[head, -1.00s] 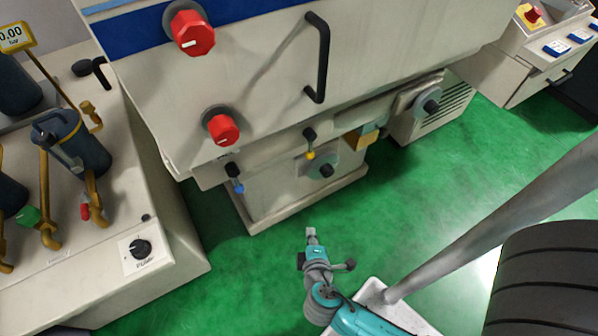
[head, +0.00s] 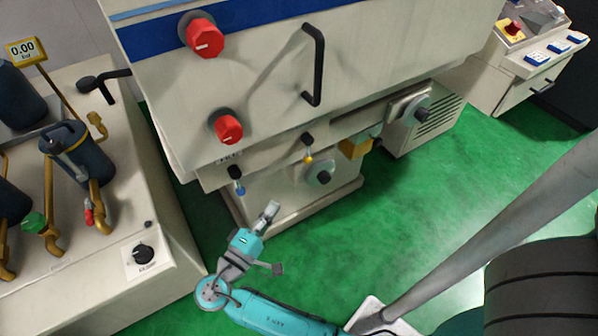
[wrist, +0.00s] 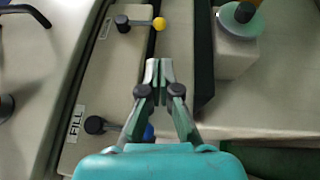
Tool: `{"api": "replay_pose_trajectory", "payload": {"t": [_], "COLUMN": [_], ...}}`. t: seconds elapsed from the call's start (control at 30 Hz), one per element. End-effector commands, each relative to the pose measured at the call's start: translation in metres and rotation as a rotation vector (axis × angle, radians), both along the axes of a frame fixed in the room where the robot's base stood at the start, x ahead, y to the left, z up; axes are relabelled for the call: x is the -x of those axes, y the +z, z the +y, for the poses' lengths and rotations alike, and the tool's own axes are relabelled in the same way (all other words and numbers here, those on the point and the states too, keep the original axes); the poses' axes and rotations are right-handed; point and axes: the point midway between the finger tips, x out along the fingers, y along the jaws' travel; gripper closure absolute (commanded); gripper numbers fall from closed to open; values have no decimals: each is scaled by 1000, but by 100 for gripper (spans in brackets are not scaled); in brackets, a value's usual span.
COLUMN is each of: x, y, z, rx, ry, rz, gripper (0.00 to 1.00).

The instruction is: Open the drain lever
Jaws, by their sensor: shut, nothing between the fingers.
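A lever with a black hub and yellow ball (head: 308,158) is on the lower front ledge of the large machine. It also shows at the top of the wrist view (wrist: 159,23), beside a label too small to read. A second lever with a blue ball (head: 239,188) sits to its left in the head view. In the wrist view this blue-ball lever (wrist: 95,125) is next to a "FILL" label and partly hidden by my gripper. My gripper (head: 271,207) is shut and empty, in front of the machine, below both levers in the picture. In the wrist view its fingertips (wrist: 158,70) point towards the yellow-ball lever, apart from it.
Red knobs (head: 204,38) and a black vertical handle (head: 315,65) are on the machine front above. A round dark knob (head: 323,177) is below the ledge. A pump cabinet (head: 165,225) with filters stands left. Green floor (head: 430,200) is clear to the right.

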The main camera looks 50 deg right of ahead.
Motion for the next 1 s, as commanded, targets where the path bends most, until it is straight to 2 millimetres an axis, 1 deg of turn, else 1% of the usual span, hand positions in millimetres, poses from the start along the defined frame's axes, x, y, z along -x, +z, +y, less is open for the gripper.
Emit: {"api": "replay_pose_trajectory", "payload": {"t": [0.33,0.47,0.57,1.0], "x": [0,-1,-4,-17], "y": [0,1,2,10], "z": [-1,-8,-21,-94], "rx": [1,1,1,0], "ry": [-1,-2,-3,-4], "rz": [0,0,-1,0], "gripper": [100,100,100,100]}}
